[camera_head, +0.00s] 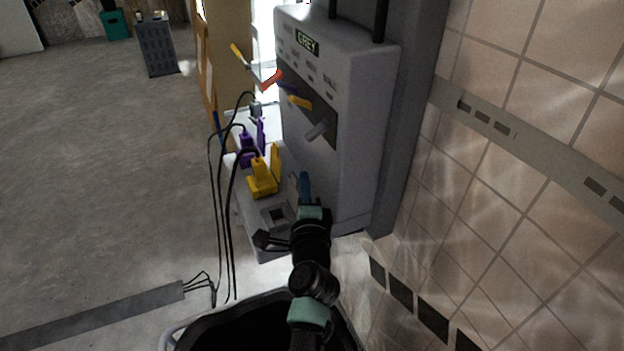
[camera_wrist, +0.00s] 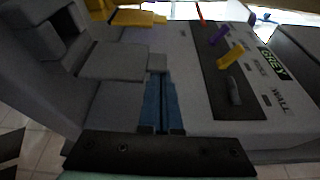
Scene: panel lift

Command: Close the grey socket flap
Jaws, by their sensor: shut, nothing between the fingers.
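The grey socket (camera_head: 275,215) is at the near end of the socket ledge, with its square recess uncovered; the recess also shows in the wrist view (camera_wrist: 65,28). The grey flap (camera_wrist: 112,62) appears in the wrist view as a flat square plate standing open, with a small tab at its right edge. In the head view it blends with the grey panel. My gripper (camera_head: 304,180) has blue fingers, shut and empty, on the panel side of the flap. In the wrist view the fingertips (camera_wrist: 158,77) appear right by the tab; I cannot tell whether they touch it.
A grey wall panel (camera_head: 355,120) with a lit "GREY" sign (camera_head: 307,41) and several coloured levers (camera_head: 298,101) stands close to my gripper. Yellow (camera_head: 263,178) and purple (camera_head: 247,148) sockets with cables sit farther along. The floor at left is open.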

